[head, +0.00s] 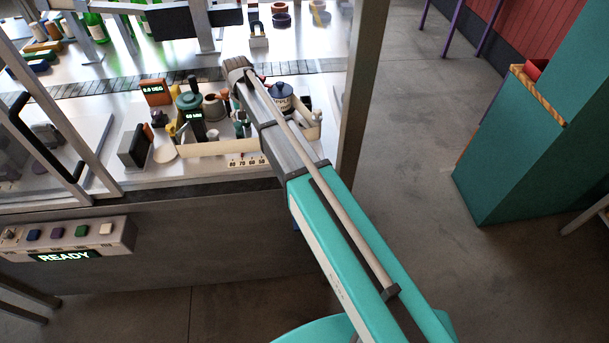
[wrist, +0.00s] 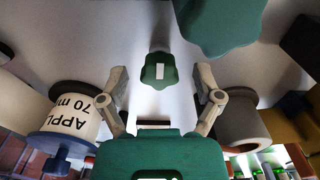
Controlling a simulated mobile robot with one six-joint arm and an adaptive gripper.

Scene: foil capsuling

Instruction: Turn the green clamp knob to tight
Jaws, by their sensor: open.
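The green clamp knob (wrist: 158,72) shows in the wrist view as a small lobed green shape with a white mark on its top. It lies between the two grey fingers of my gripper (wrist: 161,76). The fingers are apart, with visible gaps on both sides of the knob, so they do not touch it. How far the fingertips are above the knob cannot be told. In the head view my arm covers much of the work spot, and I cannot make out the knob clearly there.
A larger green part (wrist: 221,18) is close by at the wrist view's top. A labelled white and blue pot (wrist: 72,118) stands left, a grey cylinder (wrist: 243,122) right. In the head view, a dark green device (head: 190,107) stands left of my arm, and a READY panel (head: 65,257) is in front.

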